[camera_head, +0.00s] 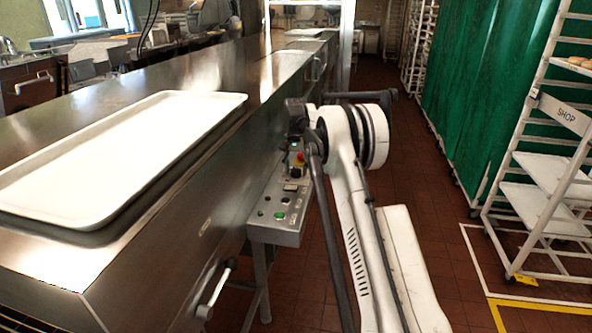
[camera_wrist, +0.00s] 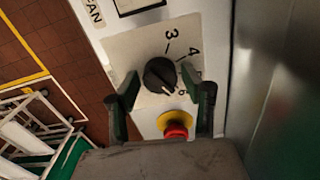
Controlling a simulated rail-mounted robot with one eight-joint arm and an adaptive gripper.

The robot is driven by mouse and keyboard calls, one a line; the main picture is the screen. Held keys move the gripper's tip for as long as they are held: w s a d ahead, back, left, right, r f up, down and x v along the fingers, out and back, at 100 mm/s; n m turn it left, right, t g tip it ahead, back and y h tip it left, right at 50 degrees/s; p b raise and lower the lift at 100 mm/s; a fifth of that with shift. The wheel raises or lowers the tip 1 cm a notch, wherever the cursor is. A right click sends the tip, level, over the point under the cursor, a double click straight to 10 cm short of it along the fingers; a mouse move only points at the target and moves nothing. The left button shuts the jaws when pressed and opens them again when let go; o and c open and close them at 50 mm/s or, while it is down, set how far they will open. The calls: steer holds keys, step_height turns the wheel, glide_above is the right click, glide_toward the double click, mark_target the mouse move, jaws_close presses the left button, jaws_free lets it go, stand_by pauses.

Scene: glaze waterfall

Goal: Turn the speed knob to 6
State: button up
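The black speed knob (camera_wrist: 160,75) sits on a light dial plate (camera_wrist: 122,46) in the wrist view. The numerals 3, 4 and 6 show around its right side; the place between 4 and 6 is partly covered by a finger. A pale mark on the knob points toward the bottom, slightly right, near the 6; its exact setting is hard to tell. My gripper (camera_wrist: 168,84) is open, with one dark green finger on each side of the knob. A gap shows at the left; contact at the right is unclear. In the head view my arm hides the knob.
A red stop button (camera_wrist: 176,131) on a yellow base sits just below the knob, between my fingers. The control box (camera_head: 287,232) is beside the steel machine (camera_head: 180,250) carrying a white tray (camera_head: 110,150). A white rack (camera_head: 540,200) stands right, across open tiled floor.

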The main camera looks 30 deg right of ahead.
mark_target(296, 169)
steer(key=shift+o, duration=0.6)
steer(key=shift+r, duration=0.1)
step_height(296, 169, up, 12)
stand_by(0.4)
